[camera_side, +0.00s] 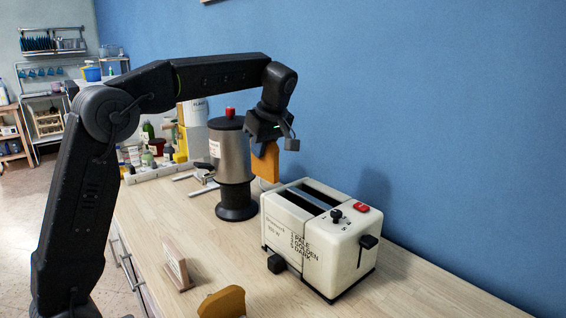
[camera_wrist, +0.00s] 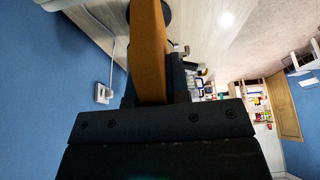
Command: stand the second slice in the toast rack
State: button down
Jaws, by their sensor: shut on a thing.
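My gripper (camera_side: 268,138) is shut on a brown slice of toast (camera_side: 266,162), held on edge above the counter behind the toaster. In the wrist view the slice (camera_wrist: 149,50) runs between the dark fingers of my gripper (camera_wrist: 152,92). The cream toaster (camera_side: 318,235) stands on the counter, and its dark top slots show no bread. Another toast slice (camera_side: 224,302) stands upright at the bottom edge of the side view, its lower part cut off. I cannot make out the toast rack; anything around that slice's base is out of frame.
A steel canister with a red knob (camera_side: 232,160) stands left of the held slice. Jars and bottles (camera_side: 148,152) crowd the back left. Bare counter (camera_side: 215,245) lies between the stand and the toaster.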

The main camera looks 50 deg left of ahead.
aim_at(264, 164)
jog(key=s+d+f+n+g+h, duration=0.2)
jog(key=s+d+f+n, duration=0.3)
jog(key=s+d+n, duration=0.55)
jog(key=s+d+f+n+g+h, duration=0.3)
jog(key=s+d+n, duration=0.4)
jog(key=s+d, duration=0.65)
jog(key=shift+t, duration=0.4)
jog(key=shift+w+d+f, duration=0.2)
jog(key=shift+w+f, duration=0.05)
jog(key=shift+f, duration=1.8)
jog(key=shift+w+d+f, duration=0.25)
jog(key=shift+w+f, duration=0.05)
jog(key=shift+f, duration=1.8)
jog(key=shift+w+d+f, duration=0.2)
jog(key=shift+w+f, duration=0.05)
jog(key=shift+f, duration=1.8)
